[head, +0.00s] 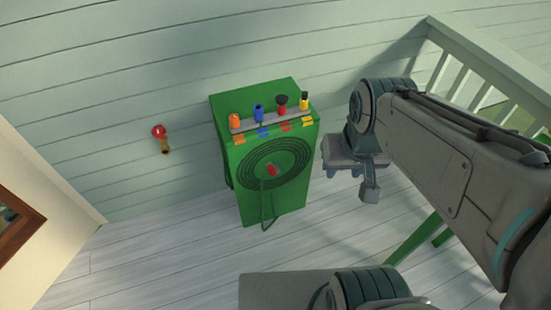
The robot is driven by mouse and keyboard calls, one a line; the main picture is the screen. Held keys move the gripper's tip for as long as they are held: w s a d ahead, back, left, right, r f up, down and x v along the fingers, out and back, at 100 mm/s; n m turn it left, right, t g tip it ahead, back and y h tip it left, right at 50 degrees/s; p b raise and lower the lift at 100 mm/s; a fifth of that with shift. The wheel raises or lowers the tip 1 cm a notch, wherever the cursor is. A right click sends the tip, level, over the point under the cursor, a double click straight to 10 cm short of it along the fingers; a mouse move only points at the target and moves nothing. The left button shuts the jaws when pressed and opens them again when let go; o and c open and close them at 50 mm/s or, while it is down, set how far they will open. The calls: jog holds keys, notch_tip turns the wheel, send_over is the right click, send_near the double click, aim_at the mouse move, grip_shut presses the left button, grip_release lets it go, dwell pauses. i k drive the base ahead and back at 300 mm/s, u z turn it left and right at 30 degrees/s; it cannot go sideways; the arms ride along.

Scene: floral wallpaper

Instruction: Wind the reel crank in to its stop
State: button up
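A green hose reel box (230,160) stands on the deck against the wall in the head view, with dark green hose coiled on its front. A small red part, which looks like the crank's knob (272,170), sits near the middle of the coil. A loop of hose hangs below it toward the deck. My gripper (358,184) is in the air to the right of the box, apart from the crank. Its fingers are small and seen at an angle, so I cannot tell whether they are open. I see nothing held in it.
Several coloured nozzles (258,110) stand on a shelf atop the box, above coloured tabs. A red-handled brass tap (162,138) is on the wall at left. A pale railing (480,60) and green legs (415,240) are at right. The deck (150,255) left of the box is clear.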

aim_at(273, 170)
jog(key=u, duration=0.7)
jog(key=i, duration=0.9)
jog(key=z, duration=2.45)
jog(key=k, duration=0.9)
jog(key=u, duration=1.7)
